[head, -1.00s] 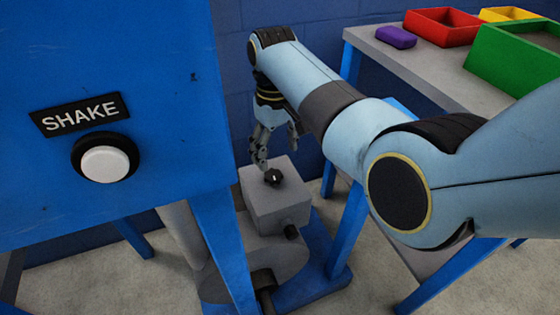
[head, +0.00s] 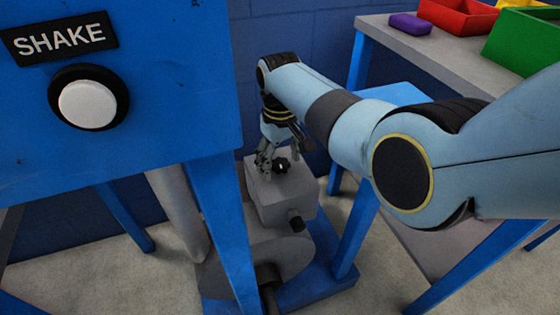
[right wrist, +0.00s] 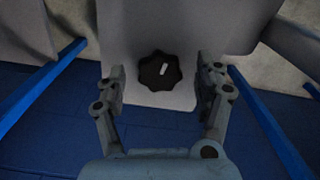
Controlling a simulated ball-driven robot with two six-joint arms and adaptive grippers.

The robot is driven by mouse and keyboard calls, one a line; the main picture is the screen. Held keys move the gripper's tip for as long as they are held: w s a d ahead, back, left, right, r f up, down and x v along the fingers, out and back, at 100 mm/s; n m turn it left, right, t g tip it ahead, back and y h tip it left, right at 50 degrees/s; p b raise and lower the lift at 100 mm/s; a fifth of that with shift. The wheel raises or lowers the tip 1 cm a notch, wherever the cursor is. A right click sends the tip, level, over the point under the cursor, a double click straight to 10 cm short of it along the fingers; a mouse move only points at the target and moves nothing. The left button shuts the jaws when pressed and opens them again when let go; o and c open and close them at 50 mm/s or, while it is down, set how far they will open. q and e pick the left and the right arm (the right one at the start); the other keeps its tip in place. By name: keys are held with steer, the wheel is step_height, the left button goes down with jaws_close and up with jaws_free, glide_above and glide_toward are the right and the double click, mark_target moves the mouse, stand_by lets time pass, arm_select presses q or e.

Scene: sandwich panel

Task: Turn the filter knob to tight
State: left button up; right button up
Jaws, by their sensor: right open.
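The filter knob (head: 282,165) is a small black lobed knob on top of a grey box (head: 283,203). In the right wrist view the knob (right wrist: 160,71) has a white pointer line, near upright in the picture and tilted slightly right. My right gripper (head: 270,163) is open, pointing down at the top of the box beside the knob. In the right wrist view its fingers (right wrist: 162,84) stand on either side of the knob with a gap on each side. No tight marking is legible. My left gripper is not in view.
A blue cabinet with a SHAKE label (head: 60,38) and a white button (head: 88,104) fills the left. A blue leg (head: 222,235) stands left of the grey box.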

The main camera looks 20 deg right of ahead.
steer(key=c, duration=1.2)
steer(key=shift+o, duration=0.2)
